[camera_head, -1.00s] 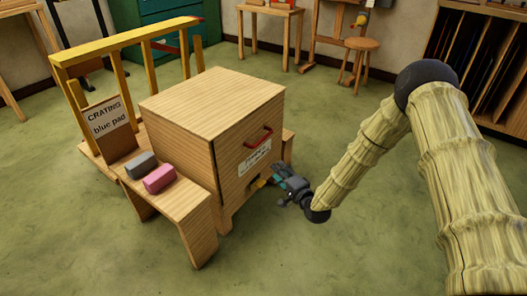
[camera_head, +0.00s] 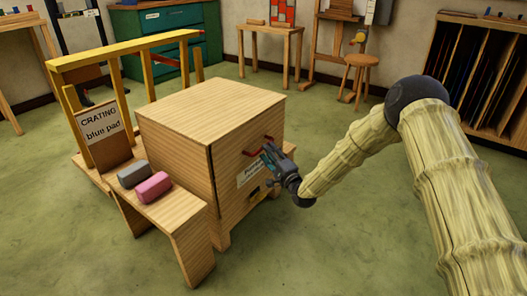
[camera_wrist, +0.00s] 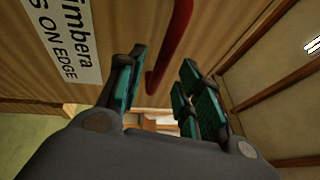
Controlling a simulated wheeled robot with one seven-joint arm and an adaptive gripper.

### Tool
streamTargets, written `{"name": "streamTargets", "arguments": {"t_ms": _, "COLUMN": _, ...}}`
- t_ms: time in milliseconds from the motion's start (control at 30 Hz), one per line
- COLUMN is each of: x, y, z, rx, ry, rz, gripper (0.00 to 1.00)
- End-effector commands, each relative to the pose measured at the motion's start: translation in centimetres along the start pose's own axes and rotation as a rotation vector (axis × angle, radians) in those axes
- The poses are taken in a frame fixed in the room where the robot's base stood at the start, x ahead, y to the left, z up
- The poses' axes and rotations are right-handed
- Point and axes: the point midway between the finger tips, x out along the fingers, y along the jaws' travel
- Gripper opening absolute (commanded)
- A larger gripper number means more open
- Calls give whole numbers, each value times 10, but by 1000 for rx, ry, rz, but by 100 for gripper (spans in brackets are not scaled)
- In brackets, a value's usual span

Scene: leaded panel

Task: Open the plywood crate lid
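The plywood crate (camera_head: 212,101) stands on a low wooden stand. Its front panel (camera_head: 228,160) carries a red handle (camera_head: 254,147) and a white label; a thin dark line runs down the panel's left edge. I cannot tell whether this panel is loose. My gripper (camera_head: 268,157) is at the handle's right end and hides part of it and of the label. In the wrist view, my gripper (camera_wrist: 163,62) is open, and the red handle (camera_wrist: 172,48) reaches between its teal fingertips, with no clear contact. A dark slot (camera_head: 254,191) shows below the label.
A side bench (camera_head: 188,222) at the crate's left holds a grey block (camera_head: 134,174) and a pink block (camera_head: 153,187). A yellow rail (camera_head: 122,47) stands behind, with a "CRATING blue pad" sign (camera_head: 100,124). The green floor in front and at right is clear.

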Motion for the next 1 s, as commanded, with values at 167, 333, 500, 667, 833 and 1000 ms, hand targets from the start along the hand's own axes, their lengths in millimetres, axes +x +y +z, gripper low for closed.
{"name": "streamTargets", "arguments": {"t_ms": 167, "x": 24, "y": 2, "z": 0, "rx": -2, "ry": -1, "rz": -1, "gripper": 35}}
{"name": "streamTargets", "arguments": {"t_ms": 333, "x": 37, "y": 0, "z": 0, "rx": -2, "ry": 0, "rz": -1, "gripper": 35}}
{"name": "streamTargets", "arguments": {"t_ms": 500, "x": 41, "y": 0, "z": 1, "rx": -1, "ry": -1, "rz": 0, "gripper": 35}}
{"name": "streamTargets", "arguments": {"t_ms": 667, "x": 41, "y": 0, "z": 0, "rx": -1, "ry": -1, "rz": 0, "gripper": 35}}
{"name": "streamTargets", "arguments": {"t_ms": 833, "x": 41, "y": 0, "z": 0, "rx": -1, "ry": 0, "rz": 0, "gripper": 12}}
{"name": "streamTargets", "arguments": {"t_ms": 1000, "x": 41, "y": 0, "z": 0, "rx": -1, "ry": 0, "rz": 1, "gripper": 0}}
